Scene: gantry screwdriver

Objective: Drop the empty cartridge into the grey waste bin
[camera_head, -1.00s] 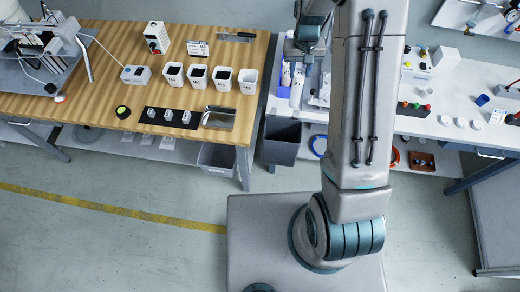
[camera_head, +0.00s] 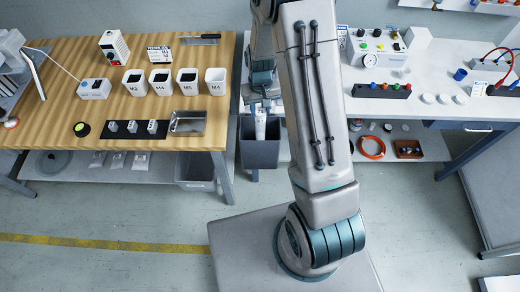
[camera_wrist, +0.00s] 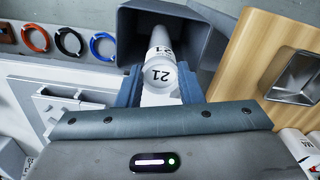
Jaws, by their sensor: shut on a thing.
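My gripper (camera_head: 259,98) is shut on a white cylindrical cartridge (camera_head: 260,126) and points down over the grey waste bin (camera_head: 259,155) between the two tables. In the wrist view the cartridge (camera_wrist: 158,73), marked 21, stands between the blue-grey fingers of my gripper (camera_wrist: 160,92). Its far end overlaps the dark mouth of the bin (camera_wrist: 129,40). I cannot tell how far it reaches below the rim. My fingers hide part of the cartridge.
A wooden table (camera_head: 60,110) with white cups (camera_head: 161,82) and a metal tray (camera_head: 187,122) stands left of the bin. A white table (camera_head: 400,108) with gauges and jars stands right. A second bin (camera_head: 195,172) sits under the wooden table.

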